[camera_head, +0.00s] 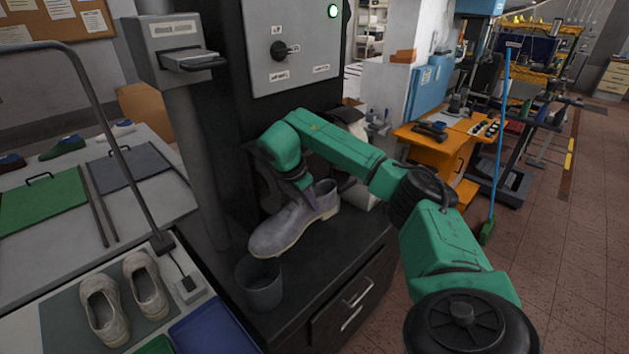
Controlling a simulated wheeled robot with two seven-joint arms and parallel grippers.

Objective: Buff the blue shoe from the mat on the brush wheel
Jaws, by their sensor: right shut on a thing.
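My right gripper (303,194) is shut on a pale grey-blue shoe (288,228), gripping it near its ankle opening from above. The shoe's toe points to the lower left, and it is above or on the dark cabinet top; I cannot tell whether it touches. A brush wheel cannot be made out clearly; my right arm covers part of the machine (296,80) behind the shoe. A grey mat (62,330) at the lower left carries a pair of beige shoes (125,299). My left gripper is not in view.
A dark grey cup (260,287) stands on the cabinet top beside the shoe's toe. A blue tray (212,330) lies at the front. A grey post and curved metal bar rise at the left. An orange bench (432,141) stands farther back, with open floor at the right.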

